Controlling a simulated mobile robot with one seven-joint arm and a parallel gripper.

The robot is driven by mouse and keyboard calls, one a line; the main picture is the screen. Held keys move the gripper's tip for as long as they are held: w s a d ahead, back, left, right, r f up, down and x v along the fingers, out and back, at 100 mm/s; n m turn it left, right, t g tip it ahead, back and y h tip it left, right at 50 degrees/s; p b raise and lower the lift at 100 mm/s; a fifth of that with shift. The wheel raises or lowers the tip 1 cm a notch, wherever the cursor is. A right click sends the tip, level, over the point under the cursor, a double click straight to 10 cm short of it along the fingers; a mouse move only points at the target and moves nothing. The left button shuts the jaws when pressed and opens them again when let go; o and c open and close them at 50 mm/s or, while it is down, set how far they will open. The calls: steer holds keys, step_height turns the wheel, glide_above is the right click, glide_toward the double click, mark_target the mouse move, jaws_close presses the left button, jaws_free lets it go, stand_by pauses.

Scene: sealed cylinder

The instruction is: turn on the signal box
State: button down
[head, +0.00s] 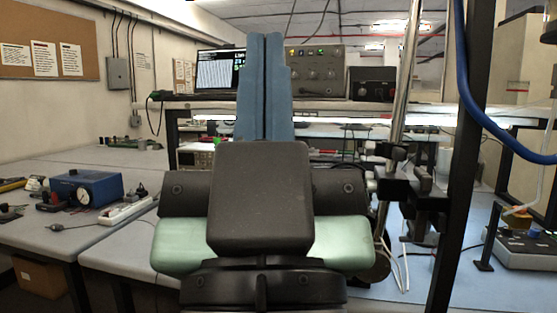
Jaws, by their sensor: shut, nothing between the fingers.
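My gripper (264,38) rises in the middle of the head view as two tall blue fingers. They lie side by side with only a thin dark seam between them, shut and empty. Its dark body below hides part of the bench behind. No box is clearly marked as the signal box. A grey instrument box (316,68) with knobs and small lit displays stands on the raised shelf, just right of the fingertips in the picture. Its left edge is close to the fingers or behind them. I cannot tell the depth between them or see any contact.
A black box (372,84) and a laptop (214,72) share the shelf (420,111). A blue box with a dial (86,188) and a power strip (125,210) lie on the left bench. A slanted metal pole (405,80), a dark upright (462,180) and a grey device (522,248) stand right.

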step_height(320, 180, up, 18)
steer(key=p, duration=1.5)
steer(key=shift+f, duration=0.15)
